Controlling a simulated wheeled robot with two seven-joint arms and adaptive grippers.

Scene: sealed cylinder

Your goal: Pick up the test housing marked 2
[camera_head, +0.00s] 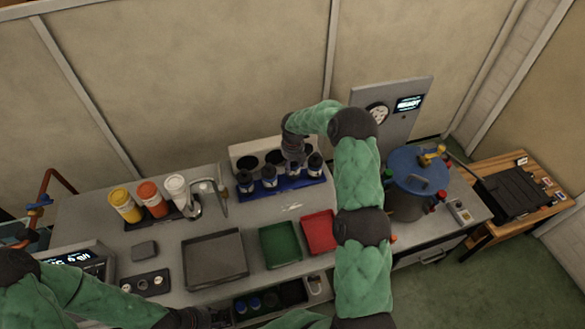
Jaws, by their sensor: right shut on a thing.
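Several dark test housings with pale labels stand in a blue rack (284,187) at the back middle of the bench. One housing (245,182) is at the rack's left end, another (269,176) is beside it, and one (315,164) is at the right end. The number marks are too small to read. My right gripper (294,158) reaches down over the rack and is shut on the housing between those last two, largely hiding it. I cannot tell whether that housing is lifted. My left gripper (212,318) is at the bottom edge, partly out of view; its fingers are unclear.
Yellow, orange and white bottles (150,198) stand left of the rack. Grey (214,260), green (281,241) and red (318,232) trays lie in front. A blue-lidded vessel (416,170) stands right of my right arm. A gauge panel (393,108) stands behind.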

